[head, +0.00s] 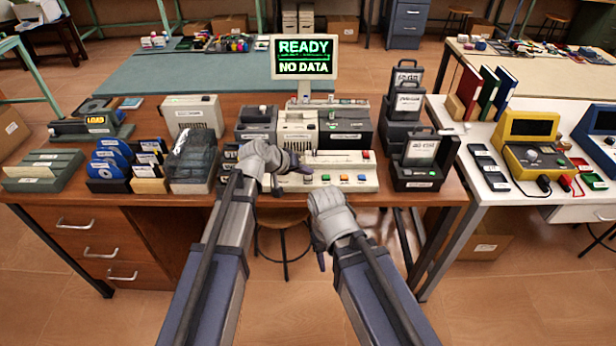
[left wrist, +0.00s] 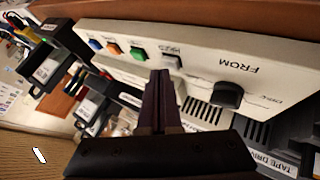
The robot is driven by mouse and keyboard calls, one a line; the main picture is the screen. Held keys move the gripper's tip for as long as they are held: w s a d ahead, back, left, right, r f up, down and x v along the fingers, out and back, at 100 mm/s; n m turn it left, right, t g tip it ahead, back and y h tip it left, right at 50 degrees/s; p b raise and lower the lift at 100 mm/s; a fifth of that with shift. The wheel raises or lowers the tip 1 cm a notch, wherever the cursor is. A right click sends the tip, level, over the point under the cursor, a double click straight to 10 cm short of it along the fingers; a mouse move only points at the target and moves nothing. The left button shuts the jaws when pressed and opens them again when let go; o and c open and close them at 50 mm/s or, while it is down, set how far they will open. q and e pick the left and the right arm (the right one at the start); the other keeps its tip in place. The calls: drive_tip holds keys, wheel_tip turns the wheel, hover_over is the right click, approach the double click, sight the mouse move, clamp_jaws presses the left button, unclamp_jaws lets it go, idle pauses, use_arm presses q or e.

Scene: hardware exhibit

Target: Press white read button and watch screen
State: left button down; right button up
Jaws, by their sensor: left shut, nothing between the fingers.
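The cream console (head: 335,165) stands at the front of the wooden desk. Its front row has a white button (head: 325,178), then green, orange and blue ones. The white button also shows in the left wrist view (left wrist: 172,61), its label upside down and hard to read. My left gripper (head: 306,171) is shut and empty over the console, left of the white button. In the left wrist view its fingertips (left wrist: 160,74) appear close beside that button; I cannot tell whether they touch. The screen (head: 304,58) reads "READY" and "NO DATA". My right gripper (head: 321,262) hangs before the desk edge.
A black selector knob (left wrist: 228,94) marked "FROM" sits beside the white button. Disc boxes (head: 110,165) stand left on the desk; black cartridge cases (head: 418,165) stand right. A white table (head: 470,205) with yellow and blue devices adjoins on the right.

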use_arm(q)
drive_tip(key=shift+f+b, duration=0.35)
drive_tip(key=shift+f, duration=0.05)
drive_tip(key=shift+r, duration=0.1)
idle(0.4)
drive_tip(key=shift+r+p, duration=0.75)
drive_tip(key=shift+p, duration=0.1)
wheel_tip(320, 180, up, 5)
drive_tip(key=p, duration=0.5)
idle(0.6)
